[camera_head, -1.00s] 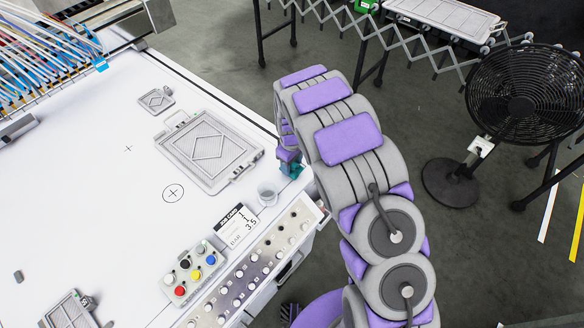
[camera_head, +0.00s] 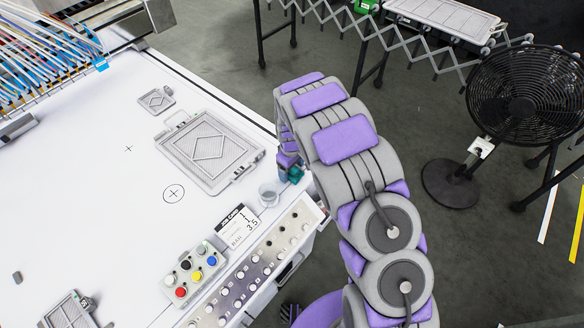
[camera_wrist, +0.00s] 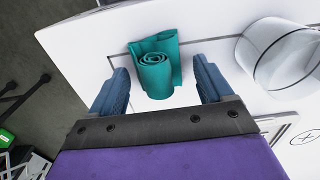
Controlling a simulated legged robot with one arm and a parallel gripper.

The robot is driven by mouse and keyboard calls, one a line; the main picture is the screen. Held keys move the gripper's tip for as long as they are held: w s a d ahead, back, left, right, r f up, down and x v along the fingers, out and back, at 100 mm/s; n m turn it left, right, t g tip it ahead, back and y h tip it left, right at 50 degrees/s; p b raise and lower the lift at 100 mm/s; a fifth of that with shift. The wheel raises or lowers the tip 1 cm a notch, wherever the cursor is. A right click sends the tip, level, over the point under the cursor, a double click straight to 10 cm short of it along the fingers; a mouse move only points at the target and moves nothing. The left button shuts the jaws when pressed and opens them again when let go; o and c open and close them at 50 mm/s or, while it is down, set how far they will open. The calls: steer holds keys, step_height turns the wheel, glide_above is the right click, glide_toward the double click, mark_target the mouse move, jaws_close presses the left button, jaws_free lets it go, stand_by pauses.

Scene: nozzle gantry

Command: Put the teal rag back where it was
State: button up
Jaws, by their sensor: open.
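The teal rag (camera_wrist: 155,65) is rolled up and rests on the white table top near its edge, in the upper middle of the wrist view. My gripper (camera_wrist: 163,85) is open, with one blue finger on each side of the rag and a gap to each. In the head view the rag (camera_head: 296,174) shows as a small teal patch at the table's right edge, partly hidden by my gripper (camera_head: 288,163).
A clear cup (camera_head: 268,194) stands close to the rag; it also shows in the wrist view (camera_wrist: 278,55). A grey framed tray (camera_head: 209,151), a job card (camera_head: 237,227) and a button box (camera_head: 195,271) lie nearby. A black fan (camera_head: 528,95) stands on the floor at right.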

step_height(320, 180, up, 12)
steer(key=p, duration=0.2)
steer(key=s+d+r+m, duration=0.3)
steer(key=s+d+r, duration=0.4)
steer(key=r, duration=0.2)
steer(key=s+d+r+m+g, duration=0.1)
steer(key=s+d+r, duration=0.2)
steer(key=s, duration=0.2)
steer(key=s+d+r+m, duration=0.2)
steer(key=s+d+r, duration=0.1)
steer(key=s, duration=0.2)
steer(key=s+d+r+m, duration=0.1)
steer(key=s+m, duration=0.1)
steer(key=s, duration=0.9)
steer(key=s+d+r+m+g, duration=0.1)
steer(key=s+d+r+m, duration=0.1)
steer(key=s, duration=1)
steer(key=shift+d+r, duration=0.25)
steer(key=shift+w, duration=0.1)
